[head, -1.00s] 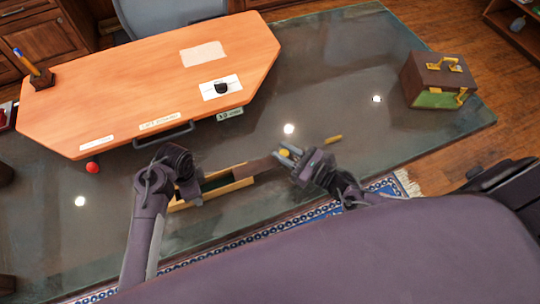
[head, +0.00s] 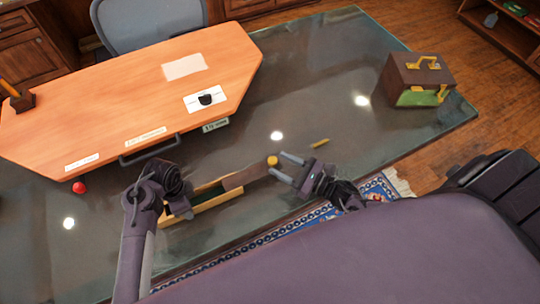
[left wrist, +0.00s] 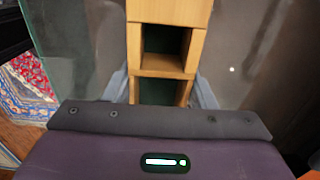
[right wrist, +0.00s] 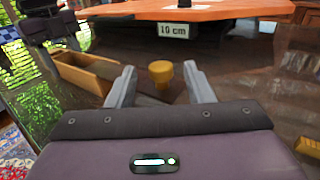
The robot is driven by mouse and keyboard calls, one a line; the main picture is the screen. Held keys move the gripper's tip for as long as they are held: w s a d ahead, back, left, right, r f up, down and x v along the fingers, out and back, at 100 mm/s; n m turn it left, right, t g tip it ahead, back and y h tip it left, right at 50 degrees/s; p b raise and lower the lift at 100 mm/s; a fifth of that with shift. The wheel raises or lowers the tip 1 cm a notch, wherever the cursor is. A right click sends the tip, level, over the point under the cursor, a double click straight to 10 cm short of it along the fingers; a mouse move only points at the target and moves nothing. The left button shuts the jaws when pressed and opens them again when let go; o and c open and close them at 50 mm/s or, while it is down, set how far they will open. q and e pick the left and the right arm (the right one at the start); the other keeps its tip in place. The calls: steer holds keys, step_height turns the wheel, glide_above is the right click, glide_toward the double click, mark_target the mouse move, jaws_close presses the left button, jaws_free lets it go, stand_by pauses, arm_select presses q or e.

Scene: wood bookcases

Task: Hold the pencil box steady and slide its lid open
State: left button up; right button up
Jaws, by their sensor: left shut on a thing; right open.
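The pencil box (head: 222,196) is a long light-wood box on the glass table. Its dark green inside shows in the left wrist view (left wrist: 165,44). My left gripper (head: 182,205) is shut on the box, one finger along each side wall. The brown lid (head: 245,177) sticks out far past the box's right end, and much of the box is uncovered. A yellow knob (head: 272,160) stands at the lid's outer end. My right gripper (head: 286,170) is open beside the knob. In the right wrist view the knob (right wrist: 161,72) shows between the fingertips, apart from both.
An orange wooden board (head: 120,95) with a handle and labels lies behind the box. A red ball (head: 79,187) is at left, a small yellow stick (head: 320,143) right of the knob. A brown and green case (head: 418,80) stands far right. The table between is clear.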

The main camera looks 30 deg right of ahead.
steer(key=v, duration=0.8)
steer(key=shift+s+d, duration=0.1)
steer(key=shift+d, duration=0.05)
arm_select(q)
steer(key=o, duration=1.2)
steer(key=shift+o, duration=0.2)
